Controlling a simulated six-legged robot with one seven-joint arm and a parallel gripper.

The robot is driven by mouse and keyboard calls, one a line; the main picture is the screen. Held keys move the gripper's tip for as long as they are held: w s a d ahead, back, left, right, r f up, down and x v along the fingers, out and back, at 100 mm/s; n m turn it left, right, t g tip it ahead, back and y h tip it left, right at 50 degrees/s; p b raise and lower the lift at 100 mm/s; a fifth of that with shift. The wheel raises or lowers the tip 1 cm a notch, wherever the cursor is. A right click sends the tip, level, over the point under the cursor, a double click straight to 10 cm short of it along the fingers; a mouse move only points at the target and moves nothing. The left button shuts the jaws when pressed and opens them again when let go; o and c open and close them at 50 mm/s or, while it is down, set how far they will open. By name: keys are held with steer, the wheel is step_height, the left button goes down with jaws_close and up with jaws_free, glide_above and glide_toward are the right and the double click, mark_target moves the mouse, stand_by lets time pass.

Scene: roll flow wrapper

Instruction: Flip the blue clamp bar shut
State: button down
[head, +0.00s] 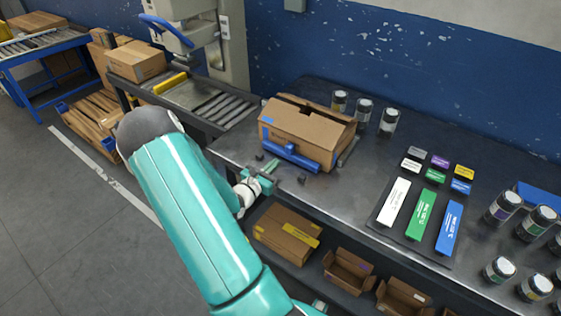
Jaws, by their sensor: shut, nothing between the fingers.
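The blue clamp bar (291,158) lies along the front lower side of a cardboard box (309,130) on the dark metal bench (345,200). I cannot tell from this view whether the bar is latched. Contact between the gripper and the bar cannot be made out.
Several jars (363,110) stand behind the box. A dark mat with coloured labels (434,214) lies to the right, with more jars (503,207) beyond it. A roller conveyor (205,97) adjoins the left. Boxes (287,234) sit on a lower shelf.

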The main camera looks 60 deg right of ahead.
steer(key=w+a, duration=0.1)
steer(key=a, duration=0.7)
steer(key=shift+w+a, duration=0.15)
steer(key=shift+w, duration=0.05)
steer(key=shift+r, duration=0.1)
steer(key=a+r+m+t+y, duration=0.2)
steer(key=a+r+m+y, duration=0.3)
steer(key=a, duration=0.8)
steer(key=a+r+m+t+y, duration=0.3)
steer(key=a+r+m+y, duration=0.2)
steer(key=a+r, duration=0.7)
steer(key=a+r+m+t+y, duration=0.3)
steer(key=a+r+m+y, duration=0.3)
steer(key=a, duration=0.9)
step_height(320, 180, up, 3)
steer(key=shift+s+a+f+y, duration=0.2)
steer(key=shift+a+y, duration=0.1)
steer(key=shift+y, duration=0.6)
steer(key=shift+d, duration=0.2)
